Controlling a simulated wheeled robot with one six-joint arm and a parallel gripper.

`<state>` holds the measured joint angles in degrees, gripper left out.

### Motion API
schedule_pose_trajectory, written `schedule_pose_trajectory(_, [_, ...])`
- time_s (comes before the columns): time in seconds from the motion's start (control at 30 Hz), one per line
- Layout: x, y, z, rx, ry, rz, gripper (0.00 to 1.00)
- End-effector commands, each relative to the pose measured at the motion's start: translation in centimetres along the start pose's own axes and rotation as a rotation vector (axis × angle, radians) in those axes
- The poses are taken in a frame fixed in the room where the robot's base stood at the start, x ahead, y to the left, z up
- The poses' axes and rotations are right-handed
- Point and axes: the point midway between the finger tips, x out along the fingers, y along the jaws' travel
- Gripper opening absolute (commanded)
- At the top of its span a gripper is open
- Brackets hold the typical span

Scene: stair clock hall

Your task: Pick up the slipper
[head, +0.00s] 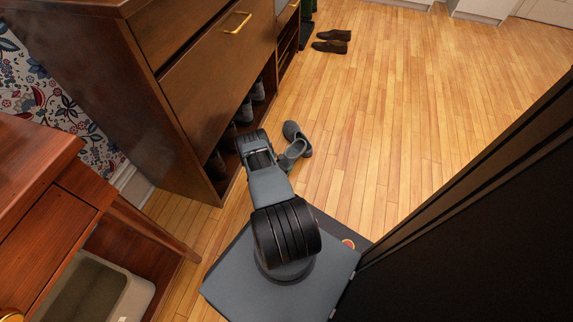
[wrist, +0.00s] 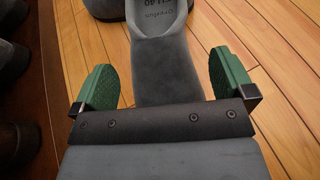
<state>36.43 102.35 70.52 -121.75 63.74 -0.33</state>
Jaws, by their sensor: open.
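A grey slipper (wrist: 165,60) fills the middle of the wrist view, with its opening and printed insole at the top edge. My gripper (wrist: 163,85) is open, with one green finger pad on each side of the slipper's closed part. I see clear gaps between the pads and the slipper, and nothing is gripped. In the head view a pair of grey slippers lies on the floor by the cabinet: a nearer one (head: 291,153) and a farther one (head: 296,133).
A dark wooden cabinet (head: 207,75) stands left of the slippers, with shoes (head: 257,90) on its low shelf. Brown shoes (head: 331,41) lie farther back. A wooden desk (head: 40,190) is at left and a dark panel (head: 490,220) at right. Open floor (head: 420,100) lies beyond.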

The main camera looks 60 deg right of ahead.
Motion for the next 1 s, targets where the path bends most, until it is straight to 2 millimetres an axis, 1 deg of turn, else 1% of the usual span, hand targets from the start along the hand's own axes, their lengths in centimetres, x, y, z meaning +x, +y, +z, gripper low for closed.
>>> schedule_pose_trajectory(0.03, [1.0, 0.0, -0.4, 0.002, -0.002, -0.001, 1.00])
schedule_pose_trajectory(0.2, [2.8, 0.0, -0.2, 0.001, -0.001, -0.001, 1.00])
schedule_pose_trajectory(0.33, [3.3, 0.0, -0.1, 0.000, 0.000, 0.000, 1.00])
schedule_pose_trajectory(0.57, [3.3, 0.1, 0.0, 0.000, 0.001, 0.001, 0.99])
schedule_pose_trajectory(1.0, [3.2, 0.1, 0.0, 0.000, 0.001, 0.000, 0.57])
